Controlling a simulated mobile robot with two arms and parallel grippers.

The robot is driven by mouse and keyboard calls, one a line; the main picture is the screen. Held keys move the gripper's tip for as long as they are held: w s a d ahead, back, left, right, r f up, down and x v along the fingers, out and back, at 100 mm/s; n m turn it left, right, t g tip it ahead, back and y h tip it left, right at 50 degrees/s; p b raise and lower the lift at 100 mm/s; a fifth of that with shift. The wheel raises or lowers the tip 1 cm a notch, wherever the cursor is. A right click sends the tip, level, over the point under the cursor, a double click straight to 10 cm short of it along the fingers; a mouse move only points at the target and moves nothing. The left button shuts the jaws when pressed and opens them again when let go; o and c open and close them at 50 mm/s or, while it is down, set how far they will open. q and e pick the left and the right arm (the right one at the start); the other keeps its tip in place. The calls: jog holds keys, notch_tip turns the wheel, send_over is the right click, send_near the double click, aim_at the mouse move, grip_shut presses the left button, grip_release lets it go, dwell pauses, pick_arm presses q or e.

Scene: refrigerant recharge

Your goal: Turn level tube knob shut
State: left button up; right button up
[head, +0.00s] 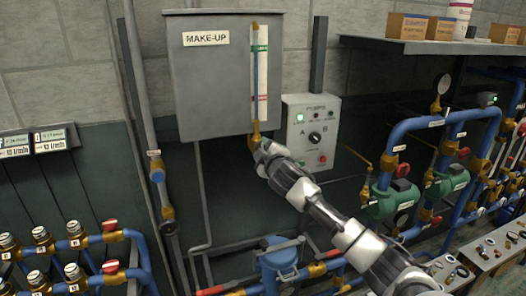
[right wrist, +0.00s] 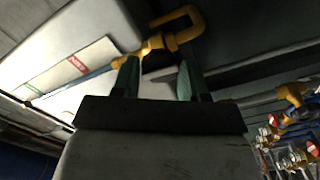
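The level tube (head: 261,75) is a clear upright tube with green and red marks on the front of the grey MAKE-UP tank (head: 222,90). A brass fitting (head: 255,132) is at its lower end. My right gripper (head: 261,152) is at this fitting and hides part of it in the head view. In the right wrist view, the brass fitting (right wrist: 155,43) lies just beyond my fingertips. A dark knob (right wrist: 158,62) sits between the two green fingers (right wrist: 158,78), which are apart with narrow gaps beside it. No firm grip shows. My left gripper is not in view.
A grey control box (head: 311,135) with a selector and lights is just right of the gripper. A blue vessel (head: 280,262) stands below. Blue pipes and green pumps (head: 395,199) are at the right. A shelf (head: 430,46) with boxes is at upper right.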

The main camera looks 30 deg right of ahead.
jog(key=shift+f, duration=0.1)
jog(key=c, duration=0.4)
jog(key=m, duration=0.4)
jog(key=shift+f, duration=0.1)
jog(key=m, duration=0.4)
jog(key=shift+f+m, duration=0.1)
jog(key=shift+m, duration=0.2)
